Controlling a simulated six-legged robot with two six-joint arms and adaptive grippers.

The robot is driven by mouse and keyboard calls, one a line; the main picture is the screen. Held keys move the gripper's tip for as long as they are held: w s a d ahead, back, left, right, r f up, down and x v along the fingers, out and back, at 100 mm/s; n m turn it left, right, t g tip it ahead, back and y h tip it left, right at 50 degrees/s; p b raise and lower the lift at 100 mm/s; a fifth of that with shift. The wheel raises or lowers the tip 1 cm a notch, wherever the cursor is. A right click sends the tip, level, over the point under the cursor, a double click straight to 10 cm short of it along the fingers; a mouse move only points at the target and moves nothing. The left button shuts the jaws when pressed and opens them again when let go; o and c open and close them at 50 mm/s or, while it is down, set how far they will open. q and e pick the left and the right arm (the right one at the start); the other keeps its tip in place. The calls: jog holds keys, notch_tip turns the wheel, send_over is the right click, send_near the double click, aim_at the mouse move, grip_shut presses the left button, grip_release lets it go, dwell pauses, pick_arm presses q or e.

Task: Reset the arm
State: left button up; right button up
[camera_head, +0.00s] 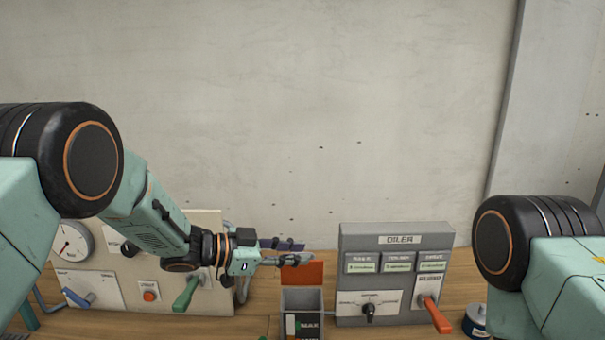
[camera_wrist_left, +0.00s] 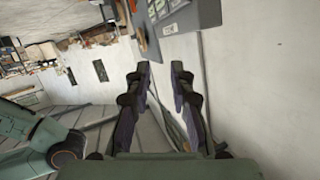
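My left arm reaches in from the left in the head view. Its left gripper (camera_head: 290,252) is above the bench, in front of the wall and left of the grey oiler box. In the left wrist view the two fingers of the left gripper (camera_wrist_left: 160,85) stand apart with nothing between them. My right arm's shoulder shows at the right edge of the head view; its gripper is out of view.
The grey oiler box (camera_head: 396,240) has a red-orange lever (camera_head: 436,315). A small grey bin (camera_head: 302,300) with an orange-red flap stands below my gripper. A pale panel (camera_head: 130,285) with a gauge, red button and green lever (camera_head: 186,293) is at left. A can (camera_head: 476,320) sits at right.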

pick_arm(q)
jog(key=s+a+f+n+t+y, duration=0.1)
jog(key=s+a+f+n+y, duration=0.3)
jog(key=s+a+f+n, duration=0.5)
jog(key=s+a+f+n+t+y, duration=0.15)
jog(key=s+f+y, duration=0.35)
jog(key=f, duration=0.9)
jog(key=s+a+f+n+g+y, duration=0.2)
jog(key=s+a+g, duration=0.15)
jog(key=s, duration=0.65)
jog(key=s+a+f+n+g+y, duration=0.15)
jog(key=s+a, duration=0.25)
jog(key=s, duration=0.6)
jog(key=s+a+f+n+g+y, duration=0.1)
jog(key=s+a+n+g, duration=0.15)
jog(key=s, duration=0.85)
notch_tip(320, 180, down, 25)
jog(key=b, duration=2.5)
jog(key=shift+w+a+g, duration=0.25)
jog(key=shift+a+g, duration=0.05)
